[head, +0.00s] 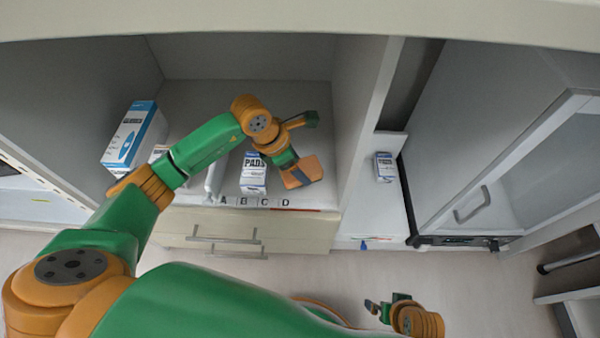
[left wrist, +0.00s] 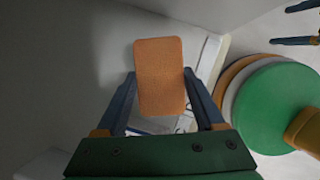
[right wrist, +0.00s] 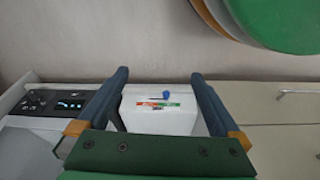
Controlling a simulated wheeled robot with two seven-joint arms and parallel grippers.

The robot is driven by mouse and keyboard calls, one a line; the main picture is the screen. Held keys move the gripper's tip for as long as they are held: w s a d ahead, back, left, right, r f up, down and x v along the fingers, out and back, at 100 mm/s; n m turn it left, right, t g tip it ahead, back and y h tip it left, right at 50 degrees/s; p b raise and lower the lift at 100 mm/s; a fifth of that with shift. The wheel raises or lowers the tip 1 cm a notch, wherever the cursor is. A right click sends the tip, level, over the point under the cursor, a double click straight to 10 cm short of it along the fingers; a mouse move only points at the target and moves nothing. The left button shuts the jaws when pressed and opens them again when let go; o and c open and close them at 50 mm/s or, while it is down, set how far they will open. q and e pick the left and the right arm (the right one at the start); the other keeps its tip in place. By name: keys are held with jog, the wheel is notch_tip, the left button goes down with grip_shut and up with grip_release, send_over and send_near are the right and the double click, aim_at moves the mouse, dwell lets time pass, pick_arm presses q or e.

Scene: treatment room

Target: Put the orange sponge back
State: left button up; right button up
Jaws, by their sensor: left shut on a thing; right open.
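The orange sponge (head: 307,170) is held in my left gripper (head: 294,174), at the front right of the open shelf compartment, near the letter D (head: 285,203). In the left wrist view the sponge (left wrist: 160,72) stands out between the two fingers, which are shut on its sides. Whether it touches the shelf floor (head: 300,100) cannot be told. My right gripper (head: 381,306) is low, in front of the cabinet, open and empty. The right wrist view shows its fingers wide apart.
A PADS box (head: 254,174) stands just left of the sponge. A gloves box (head: 133,138) stands further left. The compartment's right wall (head: 352,120) is close to the sponge. Another small box (head: 384,167) stands on the white surface to the right. Drawers (head: 230,230) are below.

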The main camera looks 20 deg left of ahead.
pick_arm(q)
notch_tip(320, 180, down, 2)
jog(key=shift+f, duration=0.1)
pick_arm(e)
jog(key=shift+w+r, duration=0.25)
jog(key=shift+r, duration=0.6)
pick_arm(q)
jog(key=shift+f, duration=0.1)
pick_arm(e)
jog(key=shift+a, duration=0.1)
pick_arm(q)
jog(key=o, duration=1.3)
pick_arm(e)
jog(key=shift+r, duration=0.15)
pick_arm(q)
jog(key=p+v, duration=0.3)
jog(key=v, duration=0.9)
jog(key=shift+p, duration=0.35)
pick_arm(e)
jog(key=s+d+f, duration=0.1)
jog(key=s+f, duration=0.3)
jog(key=f, duration=0.3)
jog(key=shift+s+f, duration=0.2)
jog(key=shift+s, duration=0.05)
jog(key=shift+s, duration=0.1)
